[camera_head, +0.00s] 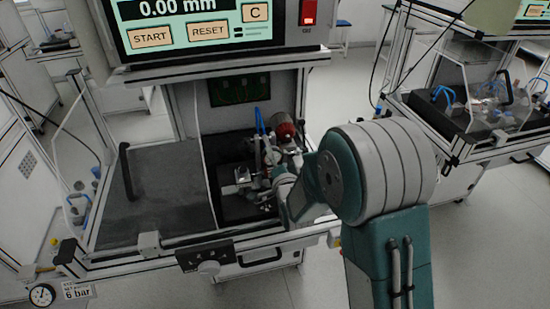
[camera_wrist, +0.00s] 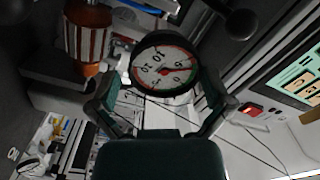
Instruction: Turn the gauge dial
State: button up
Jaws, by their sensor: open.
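The gauge dial (camera_wrist: 165,66) is a round white face with a dark rim, red markings, numbers and a red centre. In the wrist view it lies ahead of my gripper (camera_wrist: 157,88), between the two open fingertips, with one finger on each side. I cannot tell whether the fingers touch the rim. In the head view the small gauge dial (camera_head: 272,156) shows partly inside the test bay, with my gripper (camera_head: 283,181) close in front of it. My wrist and arm hide part of the fixture there.
A copper-wound stator (camera_wrist: 90,38) stands left of the dial in the wrist view. A screen (camera_head: 190,25) reading 0.00 mm and a red switch (camera_head: 309,12) are above the bay. A clear panel (camera_head: 155,185) covers the bay's left side. A 6 bar pressure gauge (camera_head: 42,295) is at lower left.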

jog(key=shift+w+a, duration=0.2)
jog(key=shift+a, duration=0.05)
jog(key=shift+a+f, duration=0.1)
jog(key=shift+a, duration=0.4)
jog(key=shift+d, duration=0.2)
jog(key=c, duration=0.9)
jog(key=shift+d, duration=0.1)
jog(key=n, duration=0.4)
jog(key=shift+w+d+n, duration=0.1)
jog(key=shift+d+n, duration=0.05)
jog(key=shift+n, duration=0.25)
jog(key=n, duration=0.5)
jog(key=shift+n, duration=0.3)
